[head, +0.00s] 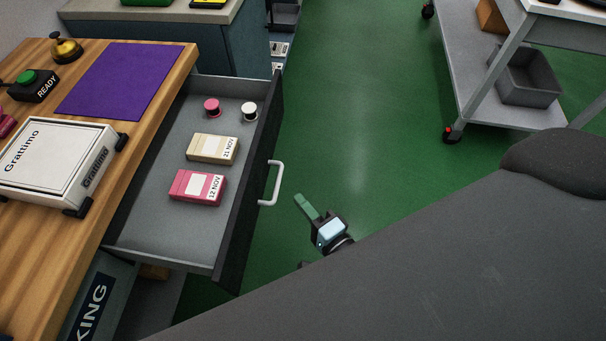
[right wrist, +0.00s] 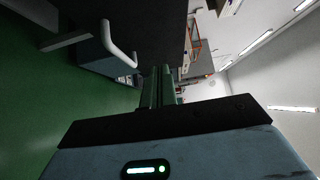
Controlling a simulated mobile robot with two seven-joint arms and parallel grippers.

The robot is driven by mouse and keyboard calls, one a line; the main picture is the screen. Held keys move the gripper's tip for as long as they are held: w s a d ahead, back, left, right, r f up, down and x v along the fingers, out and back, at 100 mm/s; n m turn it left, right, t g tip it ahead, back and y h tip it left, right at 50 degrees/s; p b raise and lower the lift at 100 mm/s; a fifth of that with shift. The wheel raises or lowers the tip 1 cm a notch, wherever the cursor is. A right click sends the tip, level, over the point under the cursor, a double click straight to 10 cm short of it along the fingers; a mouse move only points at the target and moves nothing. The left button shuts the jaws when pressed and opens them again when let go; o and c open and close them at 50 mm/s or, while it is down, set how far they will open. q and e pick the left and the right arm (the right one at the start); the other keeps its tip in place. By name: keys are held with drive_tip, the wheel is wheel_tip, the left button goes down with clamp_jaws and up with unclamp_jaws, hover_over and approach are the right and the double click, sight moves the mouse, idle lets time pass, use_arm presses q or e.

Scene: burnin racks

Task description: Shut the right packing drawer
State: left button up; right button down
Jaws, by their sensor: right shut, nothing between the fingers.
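The packing drawer (head: 150,232) is pulled out from the wooden bench in the head view. Its dark front panel (head: 254,190) carries a white bar handle (head: 273,184). Inside lie a beige box, a pink box, and a pink and a white spool. My right gripper (head: 303,201) is shut and empty, to the right of the handle and apart from it. In the right wrist view the green fingers (right wrist: 161,72) are together, with the white handle (right wrist: 118,45) at upper left. My left gripper is not in view.
The wooden bench (head: 178,66) holds a purple mat (head: 117,79), a white Grattimo box (head: 50,158), a READY button (head: 33,86) and a bell (head: 66,49). A grey cart (head: 480,118) with a bin (head: 530,78) stands at upper right. The green floor between is clear.

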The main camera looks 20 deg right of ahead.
approach(259, 169)
drive_tip(key=w+d, duration=0.2)
drive_tip(key=w, duration=0.1)
drive_tip(key=w+a, duration=0.2)
drive_tip(key=a, duration=0.1)
drive_tip(key=shift+w+r+p, duration=0.1)
drive_tip(key=shift+w+p, duration=0.2)
drive_tip(key=shift+p, duration=0.05)
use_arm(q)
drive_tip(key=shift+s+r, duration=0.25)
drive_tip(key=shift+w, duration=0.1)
use_arm(e)
drive_tip(key=shift+a, duration=0.1)
